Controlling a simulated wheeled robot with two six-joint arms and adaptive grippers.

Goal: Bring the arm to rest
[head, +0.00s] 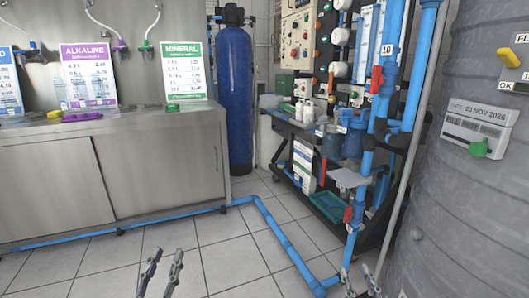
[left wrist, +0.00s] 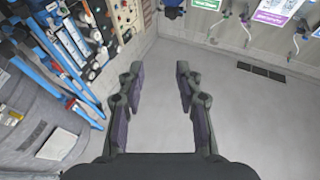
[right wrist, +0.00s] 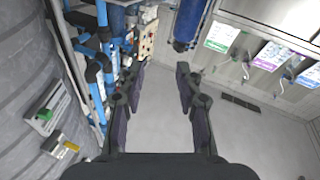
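My left gripper (head: 160,273) is at the bottom of the head view, over the tiled floor, with its two fingers apart. In the left wrist view its fingers (left wrist: 160,90) are spread with nothing between them. My right gripper (head: 359,281) is at the bottom right of the head view, near the foot of the blue pipes. In the right wrist view its fingers (right wrist: 158,90) are also spread and empty. Neither gripper touches anything that I can see. Most of both arms is out of the head view.
A steel counter (head: 110,180) with price signs stands at the left. A tall blue tank (head: 235,100) is behind. A rack with blue pipes (head: 412,75) and a large grey tank (head: 440,230) are at the right. A blue pipe (head: 270,222) crosses the tiled floor (head: 225,262), otherwise clear.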

